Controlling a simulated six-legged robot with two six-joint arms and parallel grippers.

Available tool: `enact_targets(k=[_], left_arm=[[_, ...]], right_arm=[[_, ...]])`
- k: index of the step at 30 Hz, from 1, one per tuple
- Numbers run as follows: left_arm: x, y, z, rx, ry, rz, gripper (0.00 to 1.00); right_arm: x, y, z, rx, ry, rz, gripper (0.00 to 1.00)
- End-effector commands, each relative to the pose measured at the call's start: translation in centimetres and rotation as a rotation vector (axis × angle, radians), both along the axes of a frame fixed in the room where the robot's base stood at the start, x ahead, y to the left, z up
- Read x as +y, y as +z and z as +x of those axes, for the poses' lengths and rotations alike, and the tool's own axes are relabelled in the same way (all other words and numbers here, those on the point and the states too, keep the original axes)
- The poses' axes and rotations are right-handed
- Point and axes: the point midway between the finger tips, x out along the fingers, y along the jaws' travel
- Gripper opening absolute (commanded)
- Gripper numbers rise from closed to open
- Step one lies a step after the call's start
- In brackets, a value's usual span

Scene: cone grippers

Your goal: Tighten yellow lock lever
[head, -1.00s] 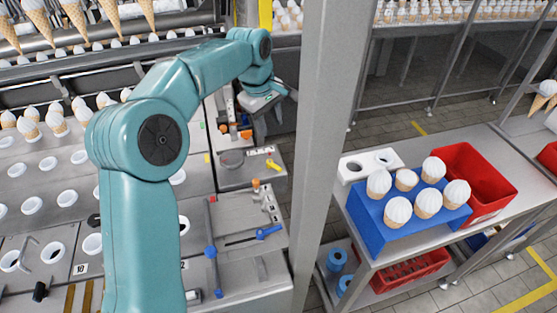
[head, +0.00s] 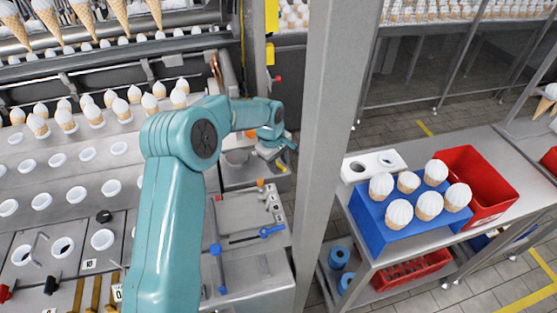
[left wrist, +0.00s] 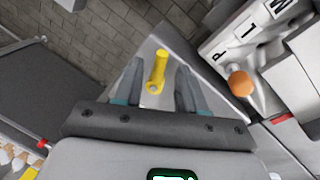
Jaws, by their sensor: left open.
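The yellow lock lever (left wrist: 157,72) shows in the left wrist view, on a grey panel, with a small round pivot at its lower end. My left gripper (left wrist: 159,66) is open, with one finger on each side of the lever and a gap on both sides. I cannot tell how deep the fingers are around it. In the head view my left gripper (head: 278,150) is over the machine's right edge. Only a small bit of the yellow lever (head: 282,168) shows below it there. My right gripper is in no view.
An orange knob (left wrist: 241,83) stands right of the gripper, beside a lettered plate (left wrist: 250,35). Blue clamp handles (head: 271,230) sit nearer on the machine. A grey post (head: 325,150) stands right of the arm. A cart with a blue cone holder (head: 385,222) and red bin (head: 490,185) is beyond it.

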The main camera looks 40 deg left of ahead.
Motion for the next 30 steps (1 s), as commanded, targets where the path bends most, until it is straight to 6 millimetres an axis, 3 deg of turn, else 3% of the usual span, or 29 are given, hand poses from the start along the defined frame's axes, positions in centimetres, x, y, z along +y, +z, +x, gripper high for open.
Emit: enact_targets(k=[9, 13, 23, 30], left_arm=[[0.0, -0.4, 0.1, -0.001, 0.0, 0.0, 0.4], [0.0, -0.3, 0.1, 0.0, 0.0, 0.0, 0.0], [0.0, -0.5, 0.1, 0.0, 0.012, 0.0, 0.0], [-0.1, -0.7, 0.3, -0.001, 0.104, 0.001, 0.0]], right_arm=[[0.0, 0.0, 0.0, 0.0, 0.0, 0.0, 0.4], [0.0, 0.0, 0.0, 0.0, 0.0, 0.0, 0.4], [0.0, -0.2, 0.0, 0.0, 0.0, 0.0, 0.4], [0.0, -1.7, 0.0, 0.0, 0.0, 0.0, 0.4]])
